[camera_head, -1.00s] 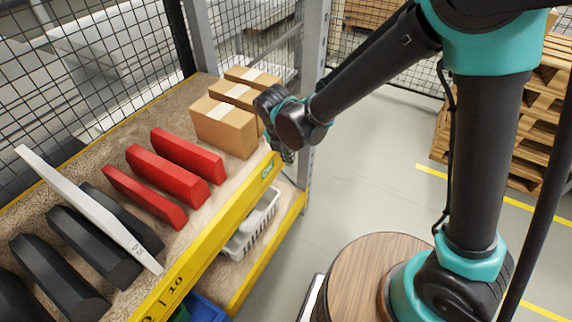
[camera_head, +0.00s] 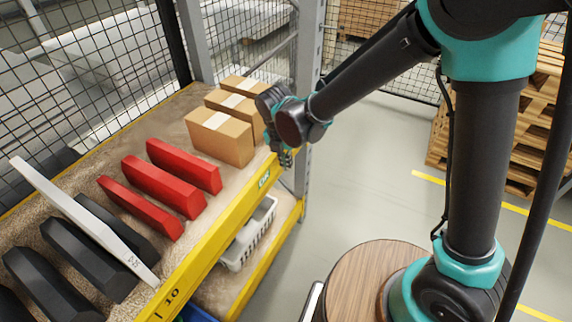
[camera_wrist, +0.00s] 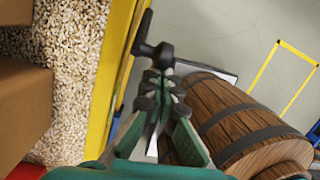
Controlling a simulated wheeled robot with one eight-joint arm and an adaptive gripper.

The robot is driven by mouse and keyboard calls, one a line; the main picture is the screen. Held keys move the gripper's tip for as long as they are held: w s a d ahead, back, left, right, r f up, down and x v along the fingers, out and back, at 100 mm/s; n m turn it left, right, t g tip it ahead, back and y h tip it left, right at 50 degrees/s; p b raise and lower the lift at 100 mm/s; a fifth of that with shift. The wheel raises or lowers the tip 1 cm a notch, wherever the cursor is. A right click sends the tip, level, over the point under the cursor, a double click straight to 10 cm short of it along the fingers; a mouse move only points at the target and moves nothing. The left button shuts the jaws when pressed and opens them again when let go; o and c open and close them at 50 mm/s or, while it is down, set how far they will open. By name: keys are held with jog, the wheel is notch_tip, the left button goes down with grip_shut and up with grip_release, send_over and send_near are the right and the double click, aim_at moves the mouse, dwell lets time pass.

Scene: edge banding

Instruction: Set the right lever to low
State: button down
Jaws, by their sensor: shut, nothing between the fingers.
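A black lever-like handle with a rounded knob (camera_wrist: 158,53) shows in the wrist view, beside the yellow shelf edge. My gripper (camera_wrist: 160,82) is shut and empty, its fingertips just below the knob in the picture. I cannot tell whether they touch it. In the head view my gripper (camera_head: 284,156) is at the front right end of the yellow beam (camera_head: 222,235), near a green label. The handle cannot be made out there. No low mark can be read, and only this one lever can be made out.
The shelf holds cardboard boxes (camera_head: 219,138), red blocks (camera_head: 163,187), a white board (camera_head: 84,220) and black blocks (camera_head: 88,257). A white basket (camera_head: 250,235) sits below the beam. A grey post (camera_head: 309,80) stands behind my gripper. Open floor (camera_head: 370,170) lies to the right.

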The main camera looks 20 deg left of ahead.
jog(key=shift+w, duration=0.1)
jog(key=shift+w+d+r+g, duration=0.15)
jog(key=shift+w+r+g, duration=0.15)
jog(key=shift+w+r, duration=0.7)
jog(key=w+d+g, duration=0.1)
jog(key=w, duration=0.8)
jog(key=shift+w+f, duration=0.2)
jog(key=shift+w, duration=0.15)
dwell(0.3)
notch_tip(320, 180, up, 12)
jog(key=shift+s+a+r+g, duration=0.2)
jog(key=shift+a+r+g, duration=0.05)
jog(key=shift+a+g, duration=0.1)
